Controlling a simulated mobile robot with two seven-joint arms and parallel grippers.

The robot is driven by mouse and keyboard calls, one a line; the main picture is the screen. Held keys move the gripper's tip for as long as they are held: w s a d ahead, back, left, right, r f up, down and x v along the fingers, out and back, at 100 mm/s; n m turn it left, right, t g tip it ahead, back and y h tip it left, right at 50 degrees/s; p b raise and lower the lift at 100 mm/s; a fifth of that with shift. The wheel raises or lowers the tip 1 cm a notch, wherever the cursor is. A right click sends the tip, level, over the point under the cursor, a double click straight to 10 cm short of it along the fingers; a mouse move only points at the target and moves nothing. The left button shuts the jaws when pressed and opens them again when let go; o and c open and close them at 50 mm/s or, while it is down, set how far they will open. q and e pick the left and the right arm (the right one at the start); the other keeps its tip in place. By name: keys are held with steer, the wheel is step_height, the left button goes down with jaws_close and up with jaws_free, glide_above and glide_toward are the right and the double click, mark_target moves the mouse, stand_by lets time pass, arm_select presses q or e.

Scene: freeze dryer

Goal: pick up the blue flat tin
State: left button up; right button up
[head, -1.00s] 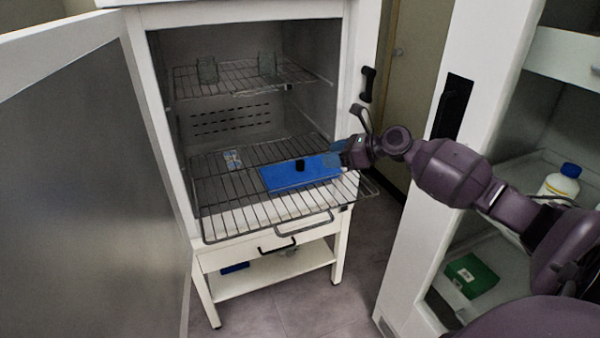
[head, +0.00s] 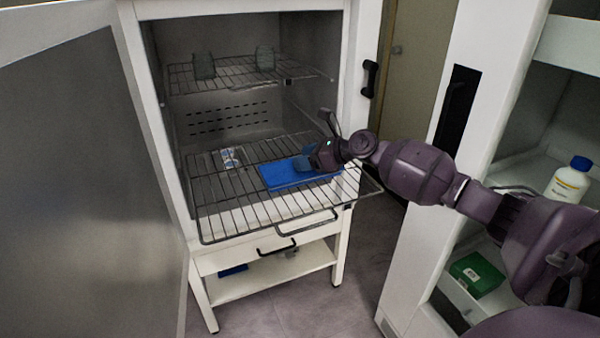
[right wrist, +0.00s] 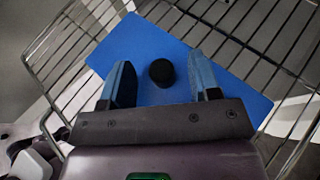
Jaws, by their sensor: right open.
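The blue flat tin (head: 285,177) lies flat on the pulled-out wire rack of the white freeze dryer. In the right wrist view the tin (right wrist: 135,50) shows a round black knob (right wrist: 161,72) on its top. My right gripper (head: 303,162) is over the tin's right part in the head view, and it hides the knob there. In the right wrist view the open fingers of my right gripper (right wrist: 161,82) stand on either side of the knob, with a gap to each side. I cannot tell how far they are above the tin. My left gripper is in neither view.
The wire rack (head: 225,222) sticks out of the chamber. A small white and blue item (head: 231,157) lies on it, left of the tin. Two glass jars (head: 204,66) stand on the upper shelf. The open door (head: 70,170) fills the left. A cabinet with a bottle (head: 570,180) and green box (head: 477,274) is right.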

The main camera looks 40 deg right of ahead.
steer(key=shift+c, duration=0.5)
jaws_close()
